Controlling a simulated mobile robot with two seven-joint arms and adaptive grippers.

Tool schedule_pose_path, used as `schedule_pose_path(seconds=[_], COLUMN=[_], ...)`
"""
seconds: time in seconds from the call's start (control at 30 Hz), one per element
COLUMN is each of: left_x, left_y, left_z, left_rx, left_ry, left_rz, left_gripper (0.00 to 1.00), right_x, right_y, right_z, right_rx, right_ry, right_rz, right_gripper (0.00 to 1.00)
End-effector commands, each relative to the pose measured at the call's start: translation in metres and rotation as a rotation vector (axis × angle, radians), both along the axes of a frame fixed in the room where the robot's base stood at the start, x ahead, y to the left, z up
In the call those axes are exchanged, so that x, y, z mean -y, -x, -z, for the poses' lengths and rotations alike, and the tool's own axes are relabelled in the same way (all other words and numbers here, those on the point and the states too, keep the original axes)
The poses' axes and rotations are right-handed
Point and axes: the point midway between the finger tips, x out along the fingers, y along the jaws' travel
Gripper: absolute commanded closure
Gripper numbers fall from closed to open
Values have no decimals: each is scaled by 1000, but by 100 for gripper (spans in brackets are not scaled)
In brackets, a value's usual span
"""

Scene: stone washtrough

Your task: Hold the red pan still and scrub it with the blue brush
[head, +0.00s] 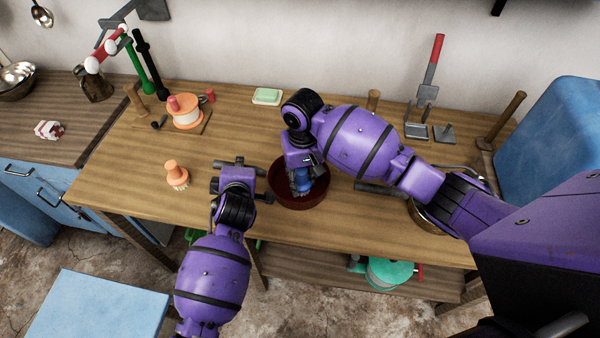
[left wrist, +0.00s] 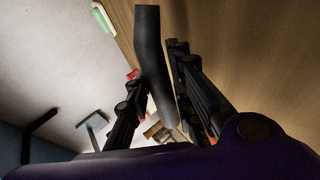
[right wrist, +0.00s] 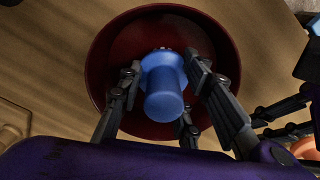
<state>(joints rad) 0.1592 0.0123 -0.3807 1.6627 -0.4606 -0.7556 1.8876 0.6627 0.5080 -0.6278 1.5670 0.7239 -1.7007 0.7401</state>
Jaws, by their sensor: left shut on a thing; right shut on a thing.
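The dark red round pan (head: 312,199) sits on the wooden worktop and fills much of the right wrist view (right wrist: 107,60). My left gripper (head: 238,172) is at the pan's left side, shut on its dark handle, which shows between the fingers in the left wrist view (left wrist: 155,70). The blue brush (head: 301,183) is upright inside the pan. My right gripper (head: 299,173) is shut around it from above; its blue handle shows between the fingers in the right wrist view (right wrist: 164,100). The bristles are mostly hidden, so I cannot tell whether they touch the pan floor.
An orange brush (head: 176,172) stands to the left on the worktop (head: 130,185). A green soap bar (head: 267,96) lies at the back. A steel pan (head: 428,217) sits partly under my right arm. A blue box (head: 550,130) stands at right. A green pot (head: 390,274) is on the lower shelf.

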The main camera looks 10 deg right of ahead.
Motion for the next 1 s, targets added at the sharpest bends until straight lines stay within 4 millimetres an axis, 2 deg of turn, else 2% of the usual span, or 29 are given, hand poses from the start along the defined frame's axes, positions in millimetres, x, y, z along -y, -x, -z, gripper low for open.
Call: schedule_pose_path(seconds=[0.3,0.5,1.0], left_x=[-1,-2,-2], left_y=[1,0,0], left_z=[2,2,1], left_rx=[-3,-3,-2], left_ry=[-7,-6,-5], left_rz=[1,-1,-2], left_gripper=[100,100,100], right_x=[5,7,0], right_y=[27,36,16], right_z=[1,0,2], right_rx=[-5,-6,-2], right_ry=[0,0,-2], right_rz=[0,-1,0], right_gripper=[94,94,94])
